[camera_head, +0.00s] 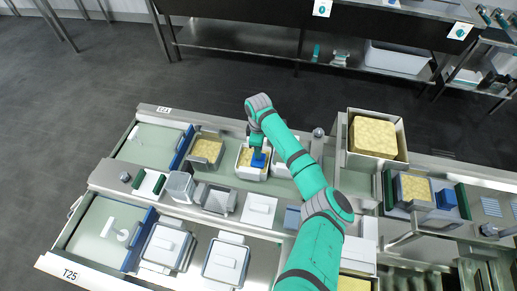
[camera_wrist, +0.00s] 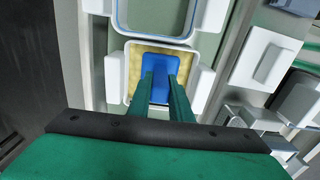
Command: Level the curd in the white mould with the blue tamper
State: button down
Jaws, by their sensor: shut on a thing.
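The white mould (camera_head: 241,169) stands in the middle of the tray, with yellow curd (camera_head: 246,156) inside. In the wrist view the mould (camera_wrist: 129,80) has a white rim and side lugs, and curd (camera_wrist: 136,60) shows around the tamper. My gripper (camera_head: 257,143) is above the mould; its two green fingers (camera_wrist: 163,84) are shut on the blue tamper (camera_head: 259,160). The tamper's flat blue plate (camera_wrist: 161,65) is within the mould's outline, covering the middle of the curd. Whether it touches the curd I cannot tell. The fingers hide part of the tamper.
Another curd-filled mould (camera_head: 207,150) stands to the left, beside a blue divider (camera_head: 182,147). An empty-looking mould (camera_wrist: 154,14) adjoins in the wrist view. Lidded white moulds (camera_head: 225,262) fill the front. At right are a curd box (camera_head: 375,136) and a blue block (camera_head: 446,199).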

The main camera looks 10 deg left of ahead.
jog(key=shift+f, duration=0.15)
jog(key=shift+a, duration=0.1)
jog(key=shift+a, duration=2.05)
jog(key=shift+d, duration=2.15)
jog(key=shift+s+a+f, duration=0.1)
jog(key=shift+a, duration=1)
jog(key=shift+s+a+f, duration=0.1)
jog(key=shift+a, duration=1)
jog(key=shift+d, duration=0.1)
